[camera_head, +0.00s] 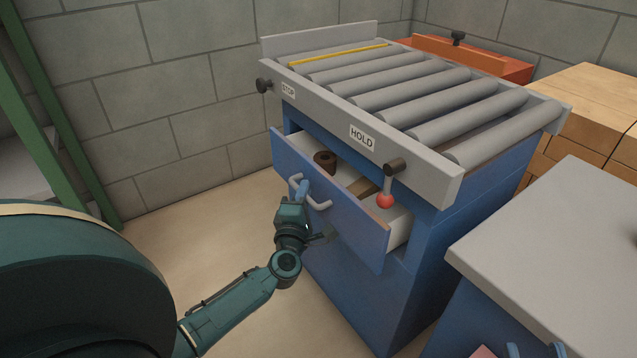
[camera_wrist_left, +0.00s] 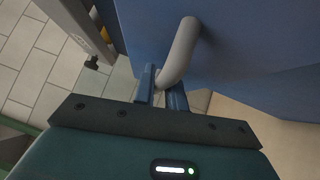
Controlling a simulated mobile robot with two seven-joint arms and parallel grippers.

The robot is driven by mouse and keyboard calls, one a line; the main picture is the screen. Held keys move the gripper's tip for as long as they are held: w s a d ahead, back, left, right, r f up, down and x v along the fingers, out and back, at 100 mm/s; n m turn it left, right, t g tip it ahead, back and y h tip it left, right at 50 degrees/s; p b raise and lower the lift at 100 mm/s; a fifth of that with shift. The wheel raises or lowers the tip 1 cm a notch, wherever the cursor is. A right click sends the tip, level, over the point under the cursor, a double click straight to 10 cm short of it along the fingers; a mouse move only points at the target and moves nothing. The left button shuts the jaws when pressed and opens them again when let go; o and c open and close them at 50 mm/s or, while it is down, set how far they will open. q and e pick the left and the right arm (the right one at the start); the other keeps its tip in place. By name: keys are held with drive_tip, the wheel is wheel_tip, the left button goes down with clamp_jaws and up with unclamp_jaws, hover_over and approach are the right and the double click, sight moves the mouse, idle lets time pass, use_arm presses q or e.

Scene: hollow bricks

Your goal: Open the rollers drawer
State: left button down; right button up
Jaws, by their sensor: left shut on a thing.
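The rollers drawer (camera_head: 345,215) is a blue-fronted drawer under the roller table, and it stands partly pulled out. Its grey curved handle (camera_head: 319,204) is on the front. My left gripper (camera_head: 301,191) is at the left part of this handle, shut on it. In the left wrist view the handle (camera_wrist_left: 182,48) runs down between the two fingers of the gripper (camera_wrist_left: 161,90).
The floor (camera_head: 210,235) left of the drawer is clear.

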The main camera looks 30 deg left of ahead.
use_arm(q)
drive_tip(key=s+a+p, duration=0.2)
drive_tip(key=s+a, duration=0.3)
drive_tip(key=s, duration=0.8)
use_arm(e)
drive_tip(key=shift+s+d+f+g+h, duration=0.25)
drive_tip(key=shift+d+f+g+h, duration=0.05)
drive_tip(key=shift+f, duration=0.2)
use_arm(q)
drive_tip(key=shift+a, duration=0.1)
drive_tip(key=c, duration=1.7)
unclamp_jaws()
drive_tip(key=shift+w, duration=0.1)
use_arm(e)
drive_tip(key=shift+r, duration=0.1)
use_arm(q)
drive_tip(key=p+v, duration=0.1)
drive_tip(key=v, duration=1.2)
drive_tip(key=shift+p, duration=0.35)
use_arm(e)
drive_tip(key=shift+w+d+h, duration=0.15)
drive_tip(key=shift+d+h, duration=0.2)
drive_tip(key=shift+h, duration=0.15)
drive_tip(key=shift+a, duration=0.1)
